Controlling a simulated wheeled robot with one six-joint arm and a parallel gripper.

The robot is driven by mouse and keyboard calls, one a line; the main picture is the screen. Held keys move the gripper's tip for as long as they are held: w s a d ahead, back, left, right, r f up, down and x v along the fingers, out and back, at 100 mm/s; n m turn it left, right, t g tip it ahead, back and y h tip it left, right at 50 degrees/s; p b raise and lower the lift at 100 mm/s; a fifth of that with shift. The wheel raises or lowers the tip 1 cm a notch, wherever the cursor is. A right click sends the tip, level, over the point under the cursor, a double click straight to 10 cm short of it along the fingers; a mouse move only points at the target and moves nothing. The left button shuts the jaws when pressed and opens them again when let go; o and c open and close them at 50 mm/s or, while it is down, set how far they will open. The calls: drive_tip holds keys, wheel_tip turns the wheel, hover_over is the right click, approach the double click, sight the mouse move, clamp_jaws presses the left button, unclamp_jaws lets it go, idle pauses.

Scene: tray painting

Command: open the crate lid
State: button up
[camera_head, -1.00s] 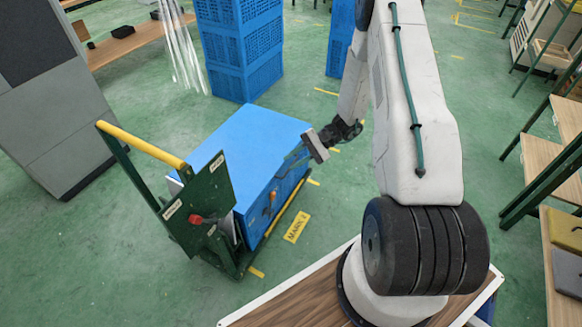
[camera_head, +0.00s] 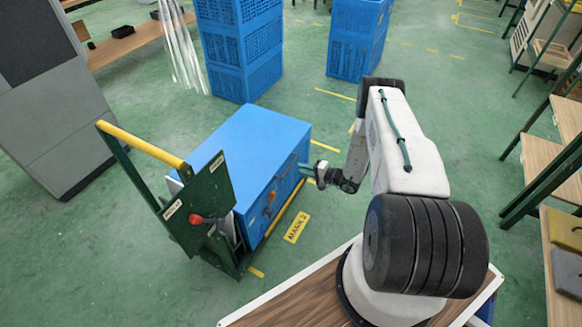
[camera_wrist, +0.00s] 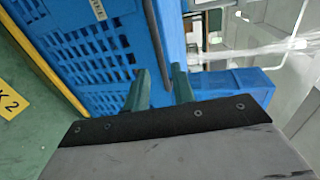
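The blue crate (camera_head: 283,186) sits on a green trolley, and its flat blue lid (camera_head: 245,143) lies closed on top. My gripper (camera_head: 306,172) is at the crate's right side, near the lid's edge. The crate's slotted side (camera_wrist: 95,50) fills the left there, and the lid's rim (camera_wrist: 170,35) runs up the picture just beyond the fingertips. I cannot tell whether a finger touches the rim.
The trolley has a yellow handle (camera_head: 140,145) and a green panel with a red knob (camera_head: 196,219). Stacked blue crates (camera_head: 240,50) stand behind, with another stack (camera_head: 357,45) to the right. A grey cabinet (camera_head: 55,110) stands left. Green floor is free around the trolley.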

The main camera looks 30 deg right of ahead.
sight(291, 166)
drive_tip(key=x, duration=0.6)
drive_tip(key=shift+w+a, duration=0.25)
drive_tip(key=shift+w, duration=0.1)
clamp_jaws()
